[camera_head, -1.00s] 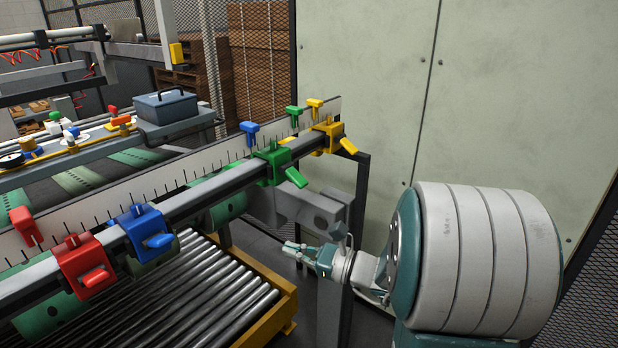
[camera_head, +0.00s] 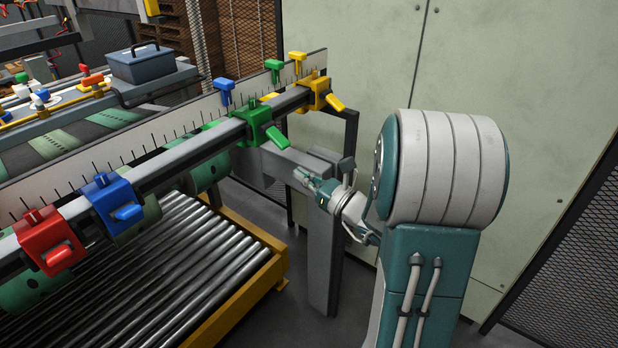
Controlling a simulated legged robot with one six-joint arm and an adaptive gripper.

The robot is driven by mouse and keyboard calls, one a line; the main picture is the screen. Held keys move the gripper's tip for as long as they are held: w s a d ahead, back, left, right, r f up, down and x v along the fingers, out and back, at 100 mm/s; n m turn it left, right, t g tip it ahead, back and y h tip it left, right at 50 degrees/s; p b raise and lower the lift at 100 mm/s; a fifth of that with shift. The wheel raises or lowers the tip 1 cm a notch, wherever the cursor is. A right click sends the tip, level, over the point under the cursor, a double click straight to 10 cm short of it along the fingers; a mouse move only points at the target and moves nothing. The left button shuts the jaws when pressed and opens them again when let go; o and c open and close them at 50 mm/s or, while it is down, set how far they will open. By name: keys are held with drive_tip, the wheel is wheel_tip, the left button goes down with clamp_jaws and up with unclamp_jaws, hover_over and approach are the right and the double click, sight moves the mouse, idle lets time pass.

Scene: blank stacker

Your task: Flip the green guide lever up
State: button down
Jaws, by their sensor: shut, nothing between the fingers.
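The green guide (camera_head: 256,119) is a green block clamped on the grey rail. Its green lever (camera_head: 277,137) sticks out from the front of the block and slants down to the right. My gripper (camera_head: 298,172) is below and slightly right of the lever, pointing up and to the left. Its fingers are together and empty, apart from the lever.
Yellow (camera_head: 318,90), blue (camera_head: 113,202) and red (camera_head: 47,238) guides with levers sit on the same rail. A grey bracket and post (camera_head: 322,240) stand behind my gripper. The roller conveyor (camera_head: 190,265) lies below the rail. A pale panel (camera_head: 540,80) fills the right background.

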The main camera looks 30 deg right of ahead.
sight(276, 137)
drive_tip(key=w+r, duration=0.1)
drive_tip(key=w+a+r, duration=0.1)
drive_tip(key=r, duration=0.1)
drive_tip(key=w+r, duration=0.1)
drive_tip(key=shift+w+a+r, duration=0.1)
drive_tip(key=shift+a+r, duration=0.2)
drive_tip(key=shift+a, duration=0.05)
drive_tip(key=shift+a+r, duration=0.15)
drive_tip(key=shift+a, duration=0.15)
drive_tip(key=shift+d+r+g+h, duration=0.2)
drive_tip(key=shift+g+h, duration=0.1)
drive_tip(key=shift+g, duration=0.3)
